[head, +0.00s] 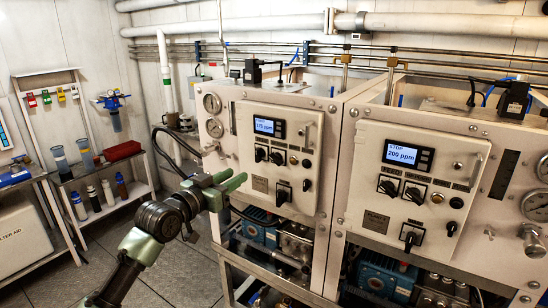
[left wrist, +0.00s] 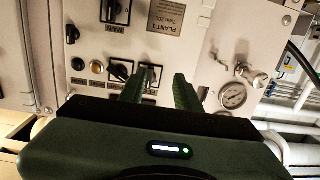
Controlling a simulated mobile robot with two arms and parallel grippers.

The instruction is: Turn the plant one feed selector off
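The plant one panel (head: 277,130) is on the left cabinet; its "PLANT 1" plate (left wrist: 165,17) shows in the left wrist view. Two black selectors, (head: 260,154) and (head: 277,158), sit side by side below its lit display (head: 268,126). They also show in the left wrist view, one (left wrist: 121,70) left of the fingers and one (left wrist: 150,76) between them in the picture. My left gripper (head: 234,181) is open and empty, just left of the panel, apart from the selectors. My right gripper is not in view.
The main switch (head: 283,193) sits lower on the same panel. A pressure gauge (head: 215,128) and valve fittings stick out left of it. The right cabinet's display (head: 402,153) reads STOP, 200 ppm. A bottle shelf (head: 105,208) stands at far left.

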